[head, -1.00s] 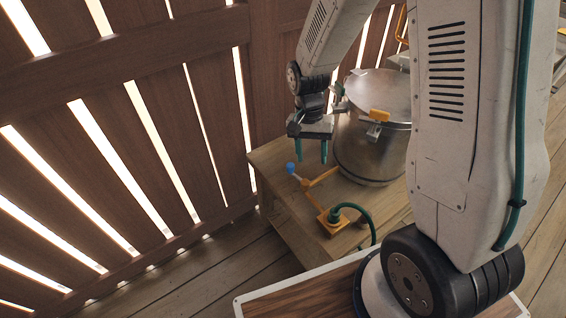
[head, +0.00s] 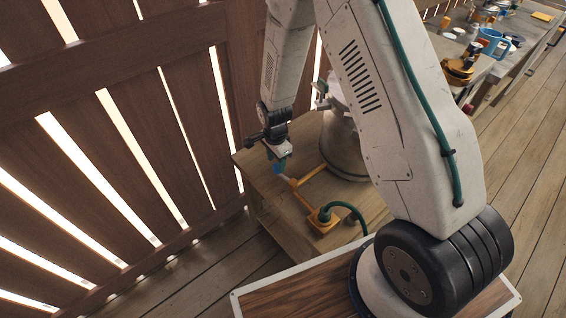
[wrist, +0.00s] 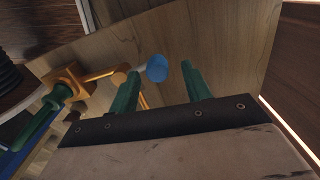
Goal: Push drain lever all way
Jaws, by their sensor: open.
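The drain lever (head: 290,182) is a short pale arm with a blue knob on its end, on an orange pipe fitting on a wooden bench. Its blue knob (wrist: 157,68) shows between my two green fingertips in the wrist view. My gripper (wrist: 160,72) is open, with one finger on each side of the knob in the picture. I cannot tell whether either finger touches it. In the head view my gripper (head: 277,162) covers most of the knob. The steel pot (head: 345,150) stands beside the lever, partly hidden by my arm.
An orange square fitting (head: 322,221) with a green hose (head: 352,209) sits at the bench front. A slatted wooden fence (head: 110,130) rises close at the left. A cluttered workbench (head: 500,65) stands at the far right.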

